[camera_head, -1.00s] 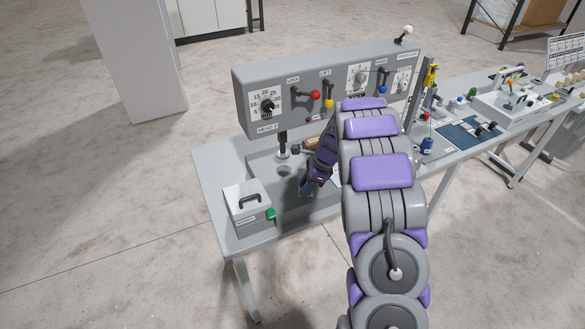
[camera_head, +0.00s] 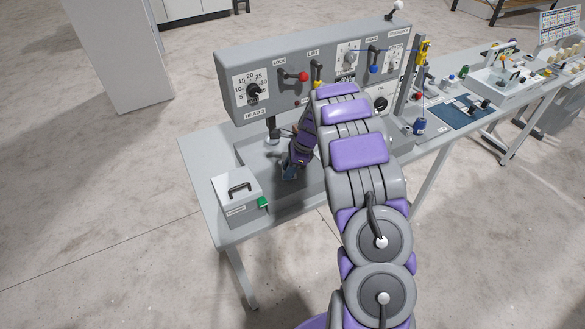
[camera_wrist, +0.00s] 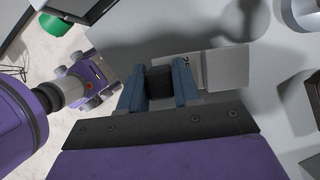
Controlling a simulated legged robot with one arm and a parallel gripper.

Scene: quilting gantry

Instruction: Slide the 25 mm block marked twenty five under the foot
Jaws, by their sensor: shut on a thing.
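My gripper (camera_wrist: 159,90) has its two blue fingers shut on a dark part between them in the wrist view. A pale block (camera_wrist: 225,68) lies against the right finger with a partly hidden black marking beside it. It looks like the marked block, but I cannot read the full number. In the head view my gripper (camera_head: 289,172) is low over the tray, in front of and slightly right of the foot's dark stem (camera_head: 272,128). The foot's lower end is partly hidden by my gripper. I cannot tell whether the block touches the foot.
The control panel (camera_head: 300,70) with a dial and coloured levers rises behind.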

